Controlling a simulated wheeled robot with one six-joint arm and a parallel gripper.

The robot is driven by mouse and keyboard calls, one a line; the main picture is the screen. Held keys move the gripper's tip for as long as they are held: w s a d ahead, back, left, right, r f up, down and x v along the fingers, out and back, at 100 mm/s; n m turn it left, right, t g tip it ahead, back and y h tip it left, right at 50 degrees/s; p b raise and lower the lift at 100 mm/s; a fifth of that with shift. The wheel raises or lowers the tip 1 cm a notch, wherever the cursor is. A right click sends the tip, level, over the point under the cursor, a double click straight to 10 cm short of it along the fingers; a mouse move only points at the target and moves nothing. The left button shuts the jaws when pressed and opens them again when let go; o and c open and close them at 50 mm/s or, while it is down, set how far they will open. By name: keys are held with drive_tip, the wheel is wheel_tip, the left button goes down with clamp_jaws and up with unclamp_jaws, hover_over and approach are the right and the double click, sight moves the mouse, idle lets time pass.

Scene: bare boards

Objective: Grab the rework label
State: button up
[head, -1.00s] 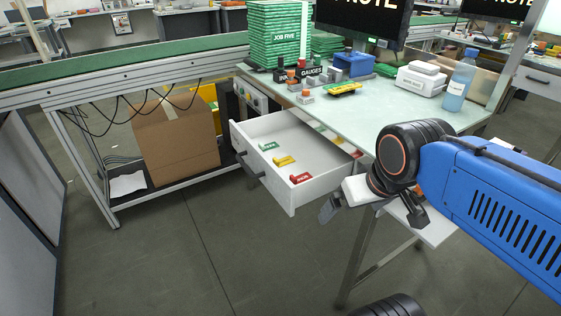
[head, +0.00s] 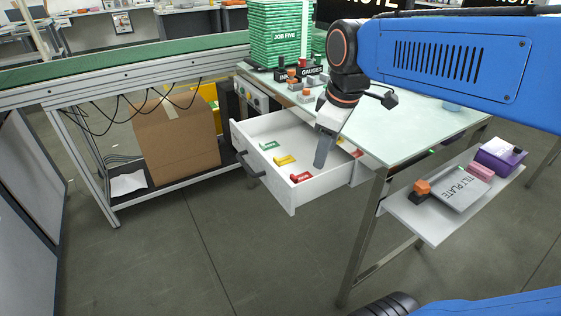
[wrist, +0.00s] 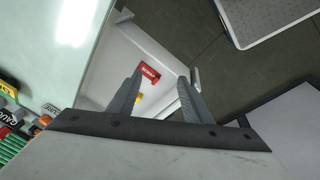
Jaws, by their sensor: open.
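The open white drawer (head: 262,131) under the bench holds small labels: a green one (head: 269,146), a yellow one (head: 284,160) and a red one (head: 301,177) in a row near its front. Their lettering is too small to read, so I cannot tell which is the rework label. My gripper (head: 320,164) points down over the drawer's right side, to the right of the row and apart from it. In the wrist view my gripper (wrist: 160,80) is open and empty, with the red label (wrist: 150,73) showing between its fingers and the yellow label (wrist: 139,97) partly hidden.
The bench top (head: 425,120) stands beside the drawer and bears a stack of green boards (head: 275,35) and gauges. A lower shelf (head: 424,222) with a tilt plate (head: 460,189) is at right. A cardboard box (head: 178,140) stands left. The floor before the drawer is clear.

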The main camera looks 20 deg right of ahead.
drive_tip(key=w+a+r+n+g, duration=0.1)
drive_tip(key=w+a+r+n, duration=0.2)
drive_tip(key=w+n, duration=0.45)
drive_tip(key=n+g, duration=0.2)
drive_tip(key=n, duration=0.3)
hover_over(275, 159)
drive_tip(key=shift+m, duration=0.25)
drive_tip(key=f, duration=0.7)
drive_tip(key=d+f, duration=0.1)
drive_tip(key=f, duration=0.3)
drive_tip(key=shift+w+a+f, duration=0.1)
drive_tip(key=shift+a+f, duration=0.15)
drive_tip(key=shift+f, duration=1.05)
drive_tip(key=shift+a+f, duration=0.2)
drive_tip(key=shift+f, duration=1.1)
drive_tip(key=c, duration=1.1)
